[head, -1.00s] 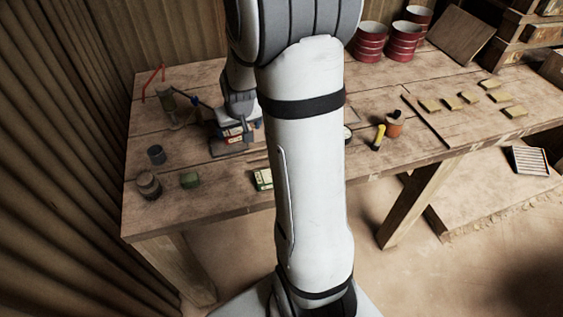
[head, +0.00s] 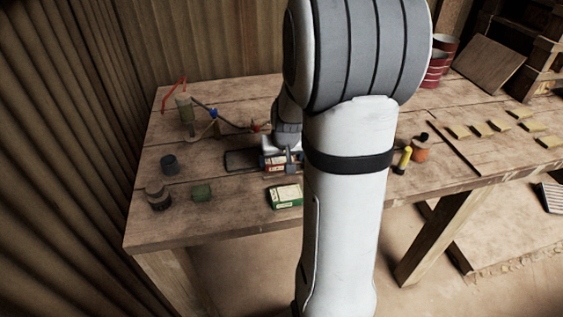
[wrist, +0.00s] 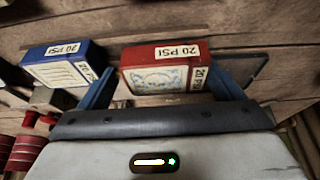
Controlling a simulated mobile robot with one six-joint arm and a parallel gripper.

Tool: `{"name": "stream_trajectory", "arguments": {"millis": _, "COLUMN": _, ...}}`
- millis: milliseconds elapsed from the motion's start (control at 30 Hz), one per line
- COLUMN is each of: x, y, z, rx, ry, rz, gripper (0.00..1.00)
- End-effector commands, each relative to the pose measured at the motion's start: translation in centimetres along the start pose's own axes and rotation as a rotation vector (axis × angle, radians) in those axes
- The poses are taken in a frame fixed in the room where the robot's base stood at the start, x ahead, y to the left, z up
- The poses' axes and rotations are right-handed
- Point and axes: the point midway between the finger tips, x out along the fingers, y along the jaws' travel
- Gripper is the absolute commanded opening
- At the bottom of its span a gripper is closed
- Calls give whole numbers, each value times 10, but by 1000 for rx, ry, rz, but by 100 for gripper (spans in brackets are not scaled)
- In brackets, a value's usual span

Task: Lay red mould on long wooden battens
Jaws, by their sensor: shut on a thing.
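The red mould (wrist: 166,78) with "20 PSI" labels sits between the two blue fingers of my gripper (wrist: 165,88) in the wrist view. My gripper is shut on it. In the head view my gripper (head: 281,160) and the red mould (head: 274,162) are over the left part of the table, behind a green and white box. I cannot tell how high the mould is above the wood. A blue mould (wrist: 64,66), also marked "20 PSI", lies left of my gripper in the wrist view. I cannot make out the long wooden battens for certain; my arm hides the middle of the table.
The green and white box (head: 285,196) lies near the front edge. A dark frame (head: 240,160) lies left of my gripper. Several tan blocks (head: 498,125) lie at right, past an orange pot (head: 420,151).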

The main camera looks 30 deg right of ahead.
Motion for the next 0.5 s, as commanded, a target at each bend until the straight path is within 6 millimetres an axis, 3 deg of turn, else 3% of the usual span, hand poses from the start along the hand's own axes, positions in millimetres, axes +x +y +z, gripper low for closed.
{"name": "stream_trajectory", "arguments": {"millis": 100, "x": 13, "y": 0, "z": 6, "rx": -1, "ry": -1, "rz": 0, "gripper": 55}}
{"name": "stream_trajectory", "arguments": {"millis": 500, "x": 19, "y": -1, "z": 8, "rx": -1, "ry": 2, "rz": 0, "gripper": 55}}
